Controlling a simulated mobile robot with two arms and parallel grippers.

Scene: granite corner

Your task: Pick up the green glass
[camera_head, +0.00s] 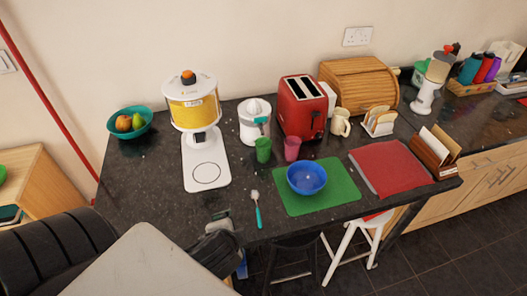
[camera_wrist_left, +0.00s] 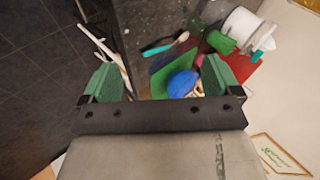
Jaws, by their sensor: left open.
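The green glass (camera_head: 263,150) stands upright on the dark counter, in front of the white juicer and just left of a pink glass (camera_head: 292,148). It also shows in the left wrist view (camera_wrist_left: 220,42), beyond the right finger. My left gripper (camera_head: 221,226) is at the counter's front edge, in front of and left of the glass, well apart from it. In the left wrist view its two green fingers (camera_wrist_left: 160,78) are spread with nothing held between them. My right gripper is in neither view.
A blue bowl (camera_head: 307,177) sits on a green mat (camera_head: 338,193). A teal-handled brush (camera_head: 257,210) lies between my left gripper and the glass. A white dispenser (camera_head: 206,165) stands left, a red toaster (camera_head: 302,108) behind right. A white stool (camera_head: 352,240) stands below the counter.

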